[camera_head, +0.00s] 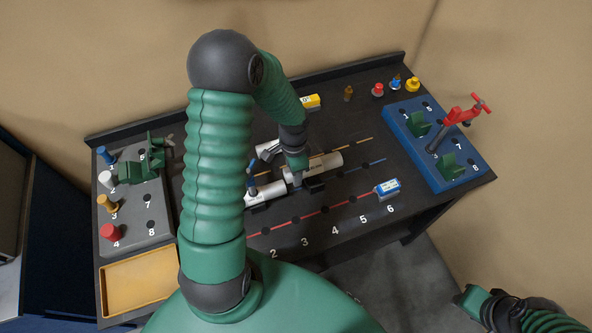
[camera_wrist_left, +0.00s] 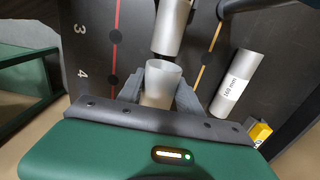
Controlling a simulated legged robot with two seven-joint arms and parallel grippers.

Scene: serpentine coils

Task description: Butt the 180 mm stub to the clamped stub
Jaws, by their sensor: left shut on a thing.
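My left gripper (camera_head: 298,182) reaches down over the middle of the bench. In the left wrist view its jaws (camera_wrist_left: 160,90) are shut around a pale stub (camera_wrist_left: 163,84). The held stub (camera_head: 325,163) extends to the right of the jaws. The clamped stub (camera_wrist_left: 173,27) lies nearly in line with it, and a short dark gap shows between their ends. In the head view the clamped stub (camera_head: 266,194) is partly hidden by my arm, beside a blue-handled clamp (camera_head: 252,181). My right gripper (camera_head: 468,299) is at the lower right, off the bench; its jaws are unclear.
A loose stub (camera_wrist_left: 237,82) marked 160 mm lies beyond the orange line, close to the held stub. A blue and white box (camera_head: 387,188) lies at the right. A blue rack (camera_head: 465,145) with a red clamp (camera_head: 460,115), a grey rack (camera_head: 130,215) and a yellow tray (camera_head: 140,280) flank the work area.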

